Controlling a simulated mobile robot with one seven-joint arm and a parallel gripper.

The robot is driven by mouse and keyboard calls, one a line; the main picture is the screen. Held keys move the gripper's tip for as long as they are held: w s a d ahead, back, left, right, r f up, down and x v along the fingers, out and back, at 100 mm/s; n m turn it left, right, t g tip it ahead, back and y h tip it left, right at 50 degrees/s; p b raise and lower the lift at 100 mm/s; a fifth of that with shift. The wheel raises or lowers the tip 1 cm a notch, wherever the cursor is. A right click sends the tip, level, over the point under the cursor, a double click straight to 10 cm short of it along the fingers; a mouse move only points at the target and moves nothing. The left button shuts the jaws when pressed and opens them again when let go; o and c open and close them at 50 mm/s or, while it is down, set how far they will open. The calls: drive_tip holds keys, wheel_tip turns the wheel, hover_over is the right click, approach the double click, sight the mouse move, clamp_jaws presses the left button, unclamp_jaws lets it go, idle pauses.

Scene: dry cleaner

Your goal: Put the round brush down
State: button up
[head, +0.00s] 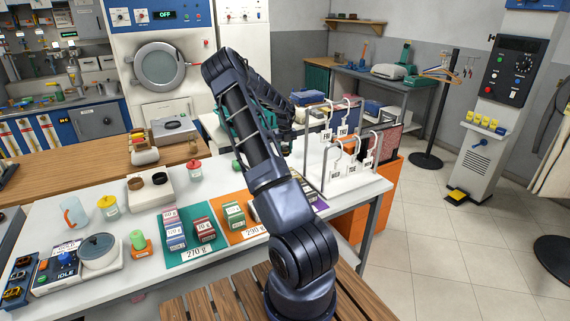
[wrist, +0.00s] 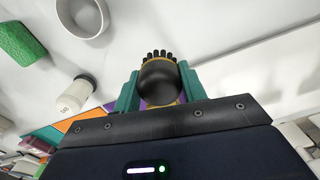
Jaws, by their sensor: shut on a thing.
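The round brush (wrist: 158,82) shows in the wrist view, with a dark rounded body, a yellowish band and dark bristles at its far end. My gripper (wrist: 158,74) has its teal fingers shut on the brush from both sides. The bristles point away from the gripper, over a white surface (wrist: 215,25); I cannot tell whether they touch it. In the head view my arm hides the brush and the fingertips.
In the head view, the white table (head: 70,210) holds labelled blocks on a teal mat (head: 185,254), and a hook rack (head: 350,178) stands right of my arm.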

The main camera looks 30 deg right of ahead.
drive_tip(key=shift+f, duration=3.8)
drive_tip(key=o, duration=1.1)
drive_tip(key=shift+f, duration=0.1)
